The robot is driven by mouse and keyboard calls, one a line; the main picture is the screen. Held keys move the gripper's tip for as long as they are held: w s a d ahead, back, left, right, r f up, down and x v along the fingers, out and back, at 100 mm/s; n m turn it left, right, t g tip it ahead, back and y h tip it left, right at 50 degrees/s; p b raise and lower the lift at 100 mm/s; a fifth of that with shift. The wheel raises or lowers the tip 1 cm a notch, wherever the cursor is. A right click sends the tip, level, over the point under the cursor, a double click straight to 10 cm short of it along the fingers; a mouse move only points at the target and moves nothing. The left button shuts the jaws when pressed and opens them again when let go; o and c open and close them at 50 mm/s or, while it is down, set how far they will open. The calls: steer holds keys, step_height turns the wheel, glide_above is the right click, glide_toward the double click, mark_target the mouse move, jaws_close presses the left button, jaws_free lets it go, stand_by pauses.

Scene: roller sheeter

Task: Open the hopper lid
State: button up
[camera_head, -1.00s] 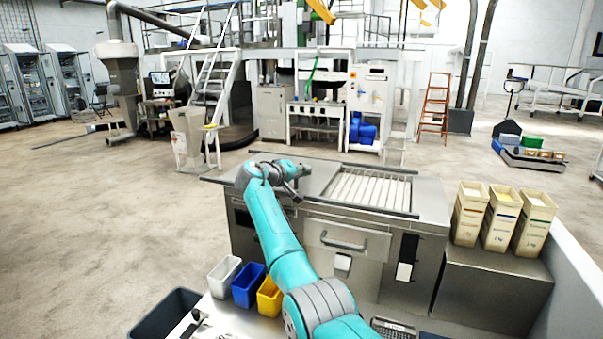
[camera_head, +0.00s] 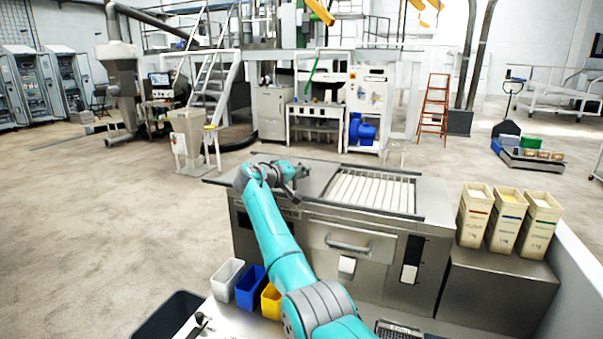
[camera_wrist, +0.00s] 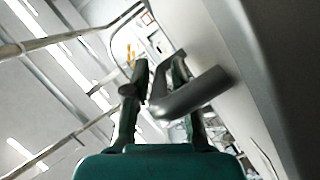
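The roller sheeter (camera_head: 375,283) is a steel machine in front of me, with a bed of pale rollers on the right of its top. My gripper (camera_head: 298,184) is low over the left part of that top; the arm hides part of it. In the wrist view my gripper (camera_wrist: 160,75) has its two fingers apart. A grey bent bar handle (camera_wrist: 190,95) lies across the fingers, covering part of the right one and reaching towards the left one. I cannot tell whether they touch. A plain grey surface rises beside the handle. The lid's outline is not clear in either view.
A front drawer with a handle (camera_head: 348,244) faces me below the top. Three labelled bins (camera_head: 506,222) stand on a steel stand at the right. White, blue and yellow tubs (camera_head: 250,286) sit near my arm. Open floor (camera_head: 90,220) lies to the left.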

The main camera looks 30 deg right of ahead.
steer(key=v, duration=1.1)
steer(key=shift+a, duration=0.4)
steer(key=shift+s+r, duration=0.1)
